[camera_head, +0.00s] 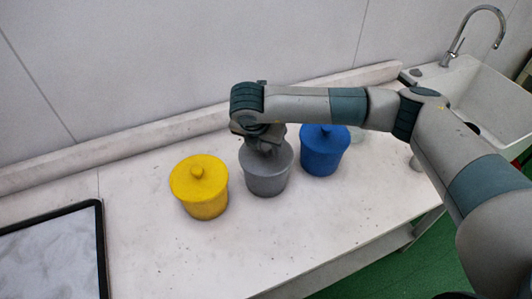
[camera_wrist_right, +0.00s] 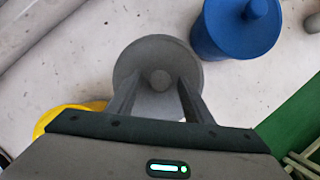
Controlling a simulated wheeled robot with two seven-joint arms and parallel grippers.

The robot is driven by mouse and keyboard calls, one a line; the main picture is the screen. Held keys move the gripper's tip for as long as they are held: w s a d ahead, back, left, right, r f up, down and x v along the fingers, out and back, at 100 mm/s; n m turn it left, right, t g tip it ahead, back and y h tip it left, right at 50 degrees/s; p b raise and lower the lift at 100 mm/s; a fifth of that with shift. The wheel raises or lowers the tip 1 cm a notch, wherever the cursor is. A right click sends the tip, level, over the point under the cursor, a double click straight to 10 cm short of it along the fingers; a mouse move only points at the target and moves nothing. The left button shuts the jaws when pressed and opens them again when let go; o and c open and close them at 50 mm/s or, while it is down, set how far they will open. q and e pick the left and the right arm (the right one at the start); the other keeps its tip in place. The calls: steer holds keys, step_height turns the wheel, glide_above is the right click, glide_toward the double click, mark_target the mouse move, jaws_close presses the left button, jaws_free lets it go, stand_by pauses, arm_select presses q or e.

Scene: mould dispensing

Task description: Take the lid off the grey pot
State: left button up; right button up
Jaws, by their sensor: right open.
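The grey pot (camera_head: 265,184) stands on the white counter between two other pots. Its grey lid (camera_wrist_right: 158,52) is on top, with a round knob (camera_wrist_right: 160,79) in the middle. My right gripper (camera_wrist_right: 160,84) is above the lid, pointing down, with its two open fingers on either side of the knob. I cannot tell whether the fingers touch the knob. In the head view my right gripper (camera_head: 265,148) hides the knob and part of the lid. My left gripper is not in view.
A yellow lidded pot (camera_head: 203,195) stands left of the grey pot, and a blue lidded pot (camera_head: 322,158) close on its right. A black-rimmed tray (camera_head: 101,245) lies at the far left. A sink (camera_head: 480,95) is at the back right. The counter in front is clear.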

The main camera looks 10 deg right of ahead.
mark_target(267, 149)
steer(key=c, duration=1.1)
steer(key=shift+r, duration=0.1)
steer(key=shift+r+b, duration=0.85)
steer(key=shift+b, duration=0.05)
steer(key=shift+s+d+r+b, duration=0.15)
steer(key=shift+r+b, duration=0.3)
steer(key=shift+r, duration=0.1)
steer(key=shift+s+d+r+b, duration=0.1)
steer(key=shift+d+r+b, duration=0.05)
steer(key=shift+r+b, duration=0.35)
steer(key=s+d+r+b, duration=0.4)
steer(key=s+d+r, duration=0.3)
steer(key=s, duration=0.1)
steer(key=shift+d, duration=0.3)
